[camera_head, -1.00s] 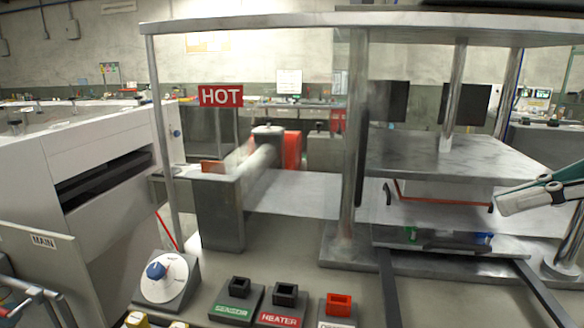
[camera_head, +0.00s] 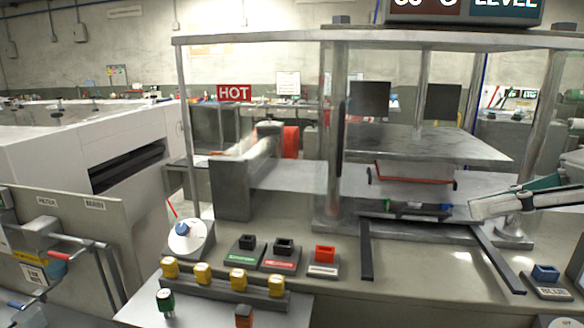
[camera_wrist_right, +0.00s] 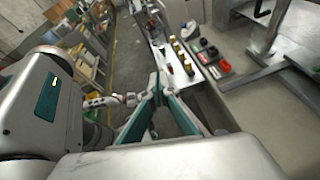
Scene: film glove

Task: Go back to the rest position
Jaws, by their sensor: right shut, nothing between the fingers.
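My right gripper (camera_head: 480,206), pale grey with teal parts, comes in from the right edge in the head view. It is in front of the right side of the metal press, and I cannot tell whether it touches it. In the right wrist view the same gripper (camera_wrist_right: 157,88) has its fingertips together with nothing between them. A small pale jointed part that looks like my left gripper (camera_wrist_right: 128,99) shows beyond it; its jaws are too small to read. The head view does not show my left gripper.
The press (camera_head: 430,146) has a steel frame and two dark rails (camera_head: 367,250) reaching forward. Sensor and heater blocks (camera_head: 284,255), a blue-knobbed dial (camera_head: 185,238) and several yellow knobs (camera_head: 237,279) stand at the front. A white machine (camera_head: 90,150) stands left.

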